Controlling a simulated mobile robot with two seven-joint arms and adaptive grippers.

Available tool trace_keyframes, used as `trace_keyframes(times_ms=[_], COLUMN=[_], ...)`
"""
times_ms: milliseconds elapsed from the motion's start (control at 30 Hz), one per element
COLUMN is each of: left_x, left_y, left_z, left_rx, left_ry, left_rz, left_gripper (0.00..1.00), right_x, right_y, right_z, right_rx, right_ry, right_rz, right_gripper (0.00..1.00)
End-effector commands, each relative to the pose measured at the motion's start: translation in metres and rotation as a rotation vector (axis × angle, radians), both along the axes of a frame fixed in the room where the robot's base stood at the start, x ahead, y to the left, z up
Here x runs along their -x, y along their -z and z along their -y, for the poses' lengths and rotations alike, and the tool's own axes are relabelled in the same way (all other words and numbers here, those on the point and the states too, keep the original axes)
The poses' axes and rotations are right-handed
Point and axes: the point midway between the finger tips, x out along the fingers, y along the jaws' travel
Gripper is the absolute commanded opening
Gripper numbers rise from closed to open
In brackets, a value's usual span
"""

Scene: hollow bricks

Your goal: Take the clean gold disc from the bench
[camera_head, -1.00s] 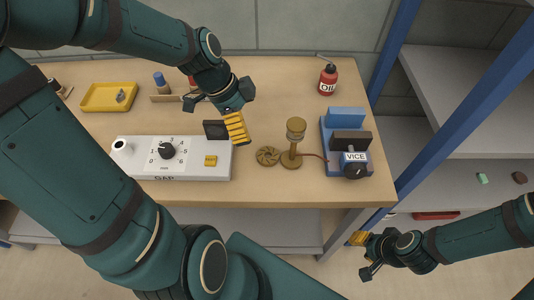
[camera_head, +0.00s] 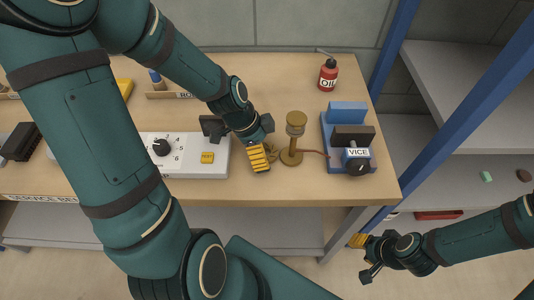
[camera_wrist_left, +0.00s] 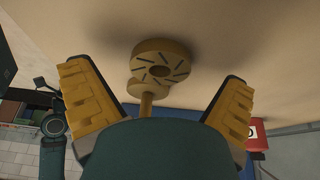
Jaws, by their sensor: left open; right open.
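The gold disc (camera_wrist_left: 172,50) is a thick ring with a centre hole and dark radial slots. In the wrist view it lies on the bench (camera_head: 300,80), ahead of my left gripper (camera_wrist_left: 155,85) and between the lines of its spread yellow fingers. My left gripper (camera_head: 258,158) is open and empty; in the head view it covers most of the disc. I cannot tell the exact gap between fingers and disc. My right gripper (camera_head: 364,256) is open and empty, low at the right, away from the bench top.
A gold stand (camera_head: 290,157) rises close to the right of the disc. A blue vice (camera_head: 347,112) and red oil can (camera_head: 328,75) are further right. A white gauge box (camera_head: 213,171) is at the left. Shelving (camera_head: 455,80) stands beyond the bench's right end.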

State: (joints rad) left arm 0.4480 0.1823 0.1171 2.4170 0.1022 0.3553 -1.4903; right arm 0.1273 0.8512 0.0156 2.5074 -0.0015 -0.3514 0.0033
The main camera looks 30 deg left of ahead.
Motion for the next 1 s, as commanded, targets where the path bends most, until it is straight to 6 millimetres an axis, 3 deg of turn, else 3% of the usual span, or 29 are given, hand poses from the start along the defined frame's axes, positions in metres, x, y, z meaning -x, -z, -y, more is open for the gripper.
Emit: trace_keyframes(times_ms=[333, 367, 567, 600, 1000], left_x=[-0.0023, -0.0023, -0.0022, -0.0022, -0.0027], left_y=[0.0087, 0.0087, 0.0086, 0.0086, 0.0021], left_z=[0.0032, 0.0032, 0.0032, 0.0032, 0.0031], left_rx=[0.0, 0.0, 0.0, 0.0, -0.002], left_ry=[0.0, 0.0, 0.0, 0.0, 0.0], left_rz=[0.001, 0.001, 0.001, 0.001, 0.003], left_gripper=[1.0, 0.93, 0.23, 0.17, 0.17], right_x=[-0.0007, -0.0007, -0.0007, -0.0007, -0.0004], right_y=[0.002, 0.002, 0.002, 0.002, 0.0], right_z=[0.0001, 0.0001, 0.0001, 0.0001, 0.0001], right_rx=[0.0, 0.0, 0.0, 0.0, 0.0], right_ry=[0.001, 0.001, 0.001, 0.001, 0.0], right_rz=[0.002, 0.002, 0.002, 0.002, 0.001], right_gripper=[0.39, 0.39, 0.39, 0.39, 0.39])
